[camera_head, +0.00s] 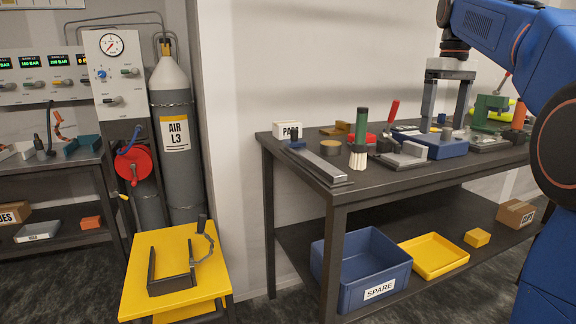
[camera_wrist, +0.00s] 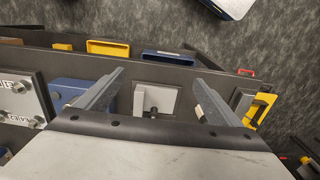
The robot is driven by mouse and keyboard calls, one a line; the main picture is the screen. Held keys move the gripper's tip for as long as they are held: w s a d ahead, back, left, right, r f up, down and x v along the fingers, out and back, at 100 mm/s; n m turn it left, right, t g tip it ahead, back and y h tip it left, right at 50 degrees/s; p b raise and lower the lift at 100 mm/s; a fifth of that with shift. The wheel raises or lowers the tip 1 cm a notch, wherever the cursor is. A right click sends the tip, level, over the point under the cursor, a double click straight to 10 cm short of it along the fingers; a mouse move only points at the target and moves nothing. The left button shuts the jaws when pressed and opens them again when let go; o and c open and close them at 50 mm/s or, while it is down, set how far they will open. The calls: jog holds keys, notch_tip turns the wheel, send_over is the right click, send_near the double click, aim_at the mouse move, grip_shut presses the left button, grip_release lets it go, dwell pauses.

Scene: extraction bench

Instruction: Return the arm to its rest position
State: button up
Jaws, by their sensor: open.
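My gripper (camera_head: 445,124) hangs pointing down over the right-hand bench in the head view. Its two grey fingers are wide apart with nothing held between them. It stands above or just behind a blue block (camera_head: 444,149) on the bench top; the exact height gap is hard to tell. My blue arm comes in from the upper right. In the wrist view, my gripper (camera_wrist: 157,77) shows both fingers spread. A light grey plate with a dark knob (camera_wrist: 170,100) lies below, between them, and a blue block (camera_wrist: 72,92) lies left of them.
The bench (camera_head: 345,187) holds a brush (camera_head: 359,140), a red-handled tool (camera_head: 391,113), a green device (camera_head: 489,108) and a white labelled box (camera_head: 287,130). A blue bin (camera_head: 340,256) and yellow tray (camera_head: 433,256) sit on its shelf. A yellow stand (camera_head: 205,270) and gas cylinder (camera_head: 178,90) are left.

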jog(key=s+a+f+m+t, duration=0.1)
jog(key=s+a+f, duration=0.2)
jog(key=s+f, duration=0.7)
jog(key=s+a+f+m+t, duration=0.2)
jog(key=s+a+f, duration=0.2)
jog(key=s+f, duration=0.7)
jog(key=s+a+f+m+t, duration=0.1)
jog(key=s+a+f, duration=0.2)
jog(key=s+f, duration=0.7)
notch_tip(320, 180, down, 4)
jog(key=shift+s+a+r+t, duration=0.2)
jog(key=shift+s+t, duration=0.1)
jog(key=shift+t, duration=0.1)
